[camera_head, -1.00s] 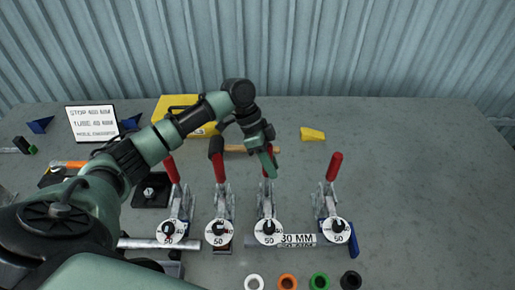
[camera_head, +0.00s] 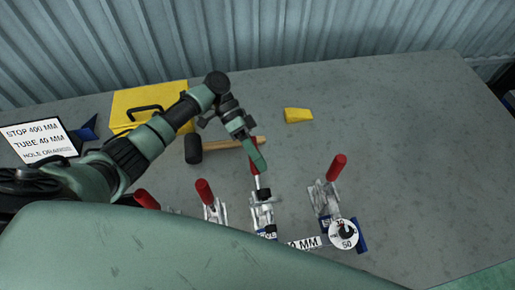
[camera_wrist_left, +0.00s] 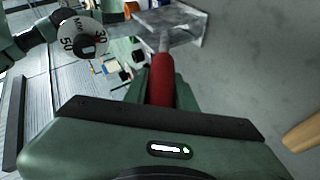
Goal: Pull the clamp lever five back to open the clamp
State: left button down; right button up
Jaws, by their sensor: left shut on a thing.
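My left gripper (camera_head: 258,160) is shut on the red handle (camera_head: 254,167) of the third clamp from the left, and its fingers hide much of that handle. The clamp's metal body (camera_head: 262,212) stands below it on the table. In the left wrist view the red handle (camera_wrist_left: 162,80) lies between the jaws, with its metal lever running away from them. Other clamps with red handles stand beside it: two to the left (camera_head: 205,192) and one to the right (camera_head: 336,167). My right gripper does not show.
A mallet (camera_head: 194,150) lies behind the clamps. A yellow case (camera_head: 150,105), a yellow wedge (camera_head: 298,115) and a sign (camera_head: 40,140) are farther back. A dial (camera_head: 344,234) marks the right clamp. The table (camera_head: 420,150) is clear at right. My green body covers the lower left.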

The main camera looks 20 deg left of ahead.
pick_arm(q)
jog(key=shift+w, duration=0.15)
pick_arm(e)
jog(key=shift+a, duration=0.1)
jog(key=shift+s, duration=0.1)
pick_arm(q)
jog(key=c, duration=1.3)
grip_release()
jog(key=shift+o, duration=0.8)
jog(key=shift+f, duration=0.1)
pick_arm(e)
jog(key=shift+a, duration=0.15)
